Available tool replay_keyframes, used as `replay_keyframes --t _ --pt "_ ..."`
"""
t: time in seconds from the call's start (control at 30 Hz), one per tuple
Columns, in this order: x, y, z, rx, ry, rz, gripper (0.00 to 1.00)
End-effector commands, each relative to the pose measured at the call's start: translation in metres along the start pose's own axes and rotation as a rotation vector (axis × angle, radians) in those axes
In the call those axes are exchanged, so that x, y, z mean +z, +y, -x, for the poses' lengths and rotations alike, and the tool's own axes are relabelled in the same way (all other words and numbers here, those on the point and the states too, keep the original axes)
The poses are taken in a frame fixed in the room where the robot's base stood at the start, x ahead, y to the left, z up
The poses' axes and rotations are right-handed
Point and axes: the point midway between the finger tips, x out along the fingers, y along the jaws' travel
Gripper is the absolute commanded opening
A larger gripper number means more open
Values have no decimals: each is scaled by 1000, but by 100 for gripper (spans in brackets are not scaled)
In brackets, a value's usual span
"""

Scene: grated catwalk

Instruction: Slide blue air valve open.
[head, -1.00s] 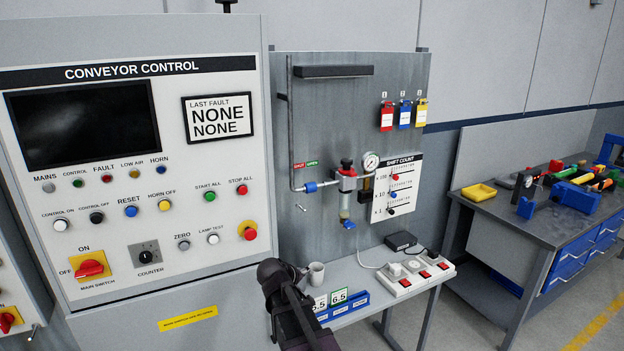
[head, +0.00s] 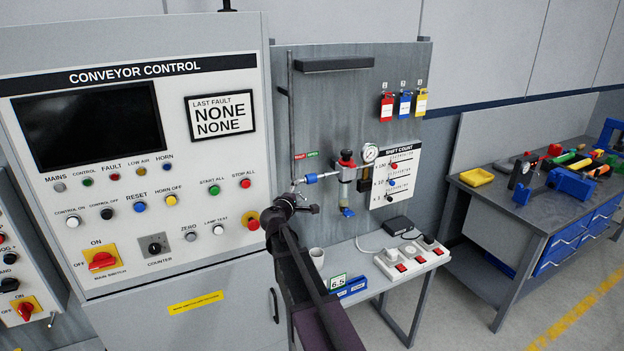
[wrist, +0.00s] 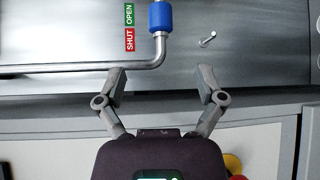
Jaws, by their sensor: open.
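The blue air valve (head: 311,178) is a blue sleeve on a thin pipe on the grey panel. It also shows at the top of the wrist view (wrist: 161,17), beside the green OPEN label (wrist: 129,14) rather than the red SHUT label (wrist: 130,41). My gripper (head: 307,198) is in front of the panel, just below the valve in the head view. In the wrist view my gripper (wrist: 161,76) has its fingers spread and empty, with the pipe's bend between and above the tips. The valve lies beyond the fingertips, apart from them.
A small metal peg (wrist: 207,40) sticks out right of the valve in the wrist view. The conveyor control cabinet (head: 215,262) stands left.

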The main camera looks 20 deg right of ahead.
Motion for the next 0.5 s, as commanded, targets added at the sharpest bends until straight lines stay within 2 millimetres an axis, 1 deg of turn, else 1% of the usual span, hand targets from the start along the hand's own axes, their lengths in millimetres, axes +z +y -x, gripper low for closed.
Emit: replay_keyframes --t 0.27,0.37,0.5 --pt "0 0 -5 -1 -2 -1 88" --pt "0 0 -12 -1 -2 -2 88" --pt "0 -1 -27 -2 -4 -2 88"
